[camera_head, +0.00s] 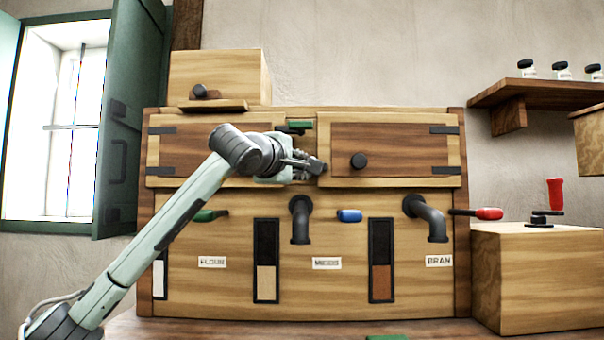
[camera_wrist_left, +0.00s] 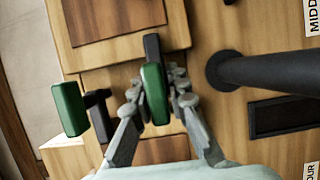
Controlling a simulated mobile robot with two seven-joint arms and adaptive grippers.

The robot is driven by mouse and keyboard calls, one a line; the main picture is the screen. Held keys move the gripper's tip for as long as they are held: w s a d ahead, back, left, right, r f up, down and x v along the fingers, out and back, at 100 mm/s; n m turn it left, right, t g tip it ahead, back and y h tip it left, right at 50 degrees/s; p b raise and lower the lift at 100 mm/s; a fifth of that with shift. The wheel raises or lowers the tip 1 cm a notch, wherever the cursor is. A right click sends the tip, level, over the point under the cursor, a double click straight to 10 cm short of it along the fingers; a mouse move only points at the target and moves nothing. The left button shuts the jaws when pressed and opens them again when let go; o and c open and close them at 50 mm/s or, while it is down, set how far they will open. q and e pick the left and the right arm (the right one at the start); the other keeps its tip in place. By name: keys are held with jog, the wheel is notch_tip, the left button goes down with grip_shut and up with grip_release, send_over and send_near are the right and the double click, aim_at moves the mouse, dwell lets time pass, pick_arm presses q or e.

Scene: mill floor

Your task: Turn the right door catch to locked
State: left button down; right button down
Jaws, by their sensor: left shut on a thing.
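The cabinet has a left door (camera_head: 187,152) and a right door (camera_head: 395,148) with a round dark knob (camera_head: 358,161); both look closed. Between them, a green-and-black catch (camera_head: 300,125) shows near the top; it also appears in the left wrist view (camera_wrist_left: 68,108). My left gripper (camera_head: 308,165) is at the gap between the doors, shut on a second green catch handle (camera_wrist_left: 155,92). This catch's black end points toward the right door. In the head view my gripper mostly hides it. My right gripper is not in view.
Below the doors are dark spouts (camera_head: 300,218), (camera_head: 428,216) and green (camera_head: 208,215), blue (camera_head: 349,216) and red (camera_head: 489,213) handles. A wooden box (camera_head: 545,280) stands at right. A jar shelf (camera_head: 535,92) and an open shutter (camera_head: 130,125) flank the cabinet.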

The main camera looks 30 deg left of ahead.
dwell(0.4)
pick_arm(q)
jog(key=c, duration=1.8)
grip_release()
jog(key=shift+s, duration=0.15)
jog(key=s+d, duration=0.1)
jog(key=s, duration=1)
jog(key=shift+s+d, duration=0.3)
jog(key=shift+s, duration=0.05)
jog(key=shift+f, duration=0.1)
